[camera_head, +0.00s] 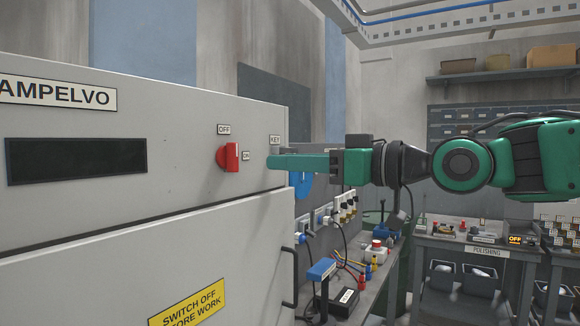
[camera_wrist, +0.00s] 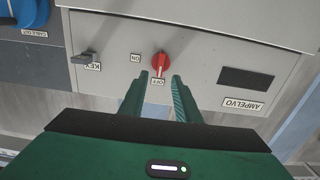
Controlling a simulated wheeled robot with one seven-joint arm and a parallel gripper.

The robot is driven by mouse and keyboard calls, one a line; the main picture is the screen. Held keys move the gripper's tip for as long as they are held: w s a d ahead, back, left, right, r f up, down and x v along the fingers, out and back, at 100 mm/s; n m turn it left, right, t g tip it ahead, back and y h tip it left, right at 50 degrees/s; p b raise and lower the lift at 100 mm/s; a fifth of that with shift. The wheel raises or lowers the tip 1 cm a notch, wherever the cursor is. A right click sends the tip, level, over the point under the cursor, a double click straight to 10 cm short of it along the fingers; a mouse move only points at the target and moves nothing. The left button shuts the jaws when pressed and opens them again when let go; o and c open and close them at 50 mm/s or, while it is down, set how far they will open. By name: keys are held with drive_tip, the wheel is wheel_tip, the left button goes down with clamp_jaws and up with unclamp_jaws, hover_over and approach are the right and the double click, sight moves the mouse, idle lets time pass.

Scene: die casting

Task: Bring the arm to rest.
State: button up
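My gripper (camera_head: 270,162) is stretched out to the left in the head view, in front of the grey AMPELVO cabinet (camera_head: 120,215). In the wrist view my gripper (camera_wrist: 160,76) shows two green fingers apart, with nothing between them. The red switch knob (camera_head: 229,157) lies just beyond the fingertips, apart from them in the head view. Its grip stands in line with the OFF label; it also shows in the wrist view (camera_wrist: 160,64). The key switch (camera_wrist: 84,57) is beside the knob; in the head view my fingers partly cover it.
A bench with plugs and cables (camera_head: 375,262) stands below my arm. A polishing cart (camera_head: 478,255) is at the right, under wall drawers and a shelf (camera_head: 500,74). Open air surrounds my arm.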

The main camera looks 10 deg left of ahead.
drive_tip(key=w+d+f+m+t+h, duration=0.2)
drive_tip(key=w+d+f+m+h, duration=0.35)
drive_tip(key=d+f, duration=0.7)
drive_tip(key=s+d+f+m+h, duration=0.1)
drive_tip(key=d+f+m+h, duration=0.15)
drive_tip(key=d+f, duration=0.5)
drive_tip(key=d+f+m+h, duration=0.2)
drive_tip(key=d+f+h, duration=0.25)
drive_tip(key=d, duration=0.55)
drive_tip(key=s+d+f+m+g+h, duration=0.4)
drive_tip(key=s+d+f+m+g, duration=0.1)
drive_tip(key=s+d+f, duration=0.8)
drive_tip(key=s+d+f+m+g, duration=0.2)
drive_tip(key=s+d, duration=0.1)
drive_tip(key=s, duration=0.4)
drive_tip(key=s+d+f+m+g, duration=0.1)
drive_tip(key=s+d+m+g, duration=0.1)
drive_tip(key=s, duration=0.6)
drive_tip(key=shift+d+f+m, duration=0.35)
drive_tip(key=shift+d+m, duration=0.15)
drive_tip(key=shift+d, duration=0.1)
